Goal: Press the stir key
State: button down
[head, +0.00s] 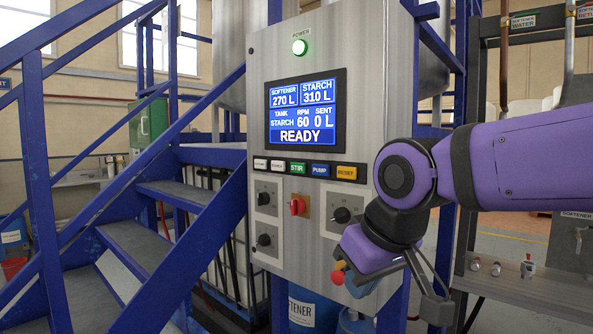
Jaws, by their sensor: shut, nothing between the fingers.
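The green STIR key (298,168) sits in the row of keys under the display on the grey control panel (262,110). It is in plain view with nothing in front of it. The display (304,112) reads TANK STARCH, RPM 60, SENT 0 L and READY. My gripper (366,255) is at the panel's lower right, below and to the right of the STIR key and apart from it. It is shut and empty; its fingertips are not clearly visible.
The blue PUMP key (320,169) and yellow RESET key (347,172) are right of STIR, two pale keys left. A red switch (298,205) and dark knobs sit below. Blue stairs (135,240) stand left.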

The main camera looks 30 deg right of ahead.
aim_at(295, 167)
jog(key=z, duration=0.25)
jog(key=i+j+z, duration=0.1)
jog(key=j+z, duration=0.6)
jog(key=z, duration=0.15)
jog(key=j+z, duration=0.45)
jog(key=k+j, duration=0.1)
jog(key=j, duration=0.35)
jog(key=j+z, duration=0.15)
jog(key=j, duration=0.3)
jog(key=k+j, duration=0.2)
jog(key=j, duration=0.2)
jog(key=k+j+z, duration=0.1)
jog(key=j, duration=0.35)
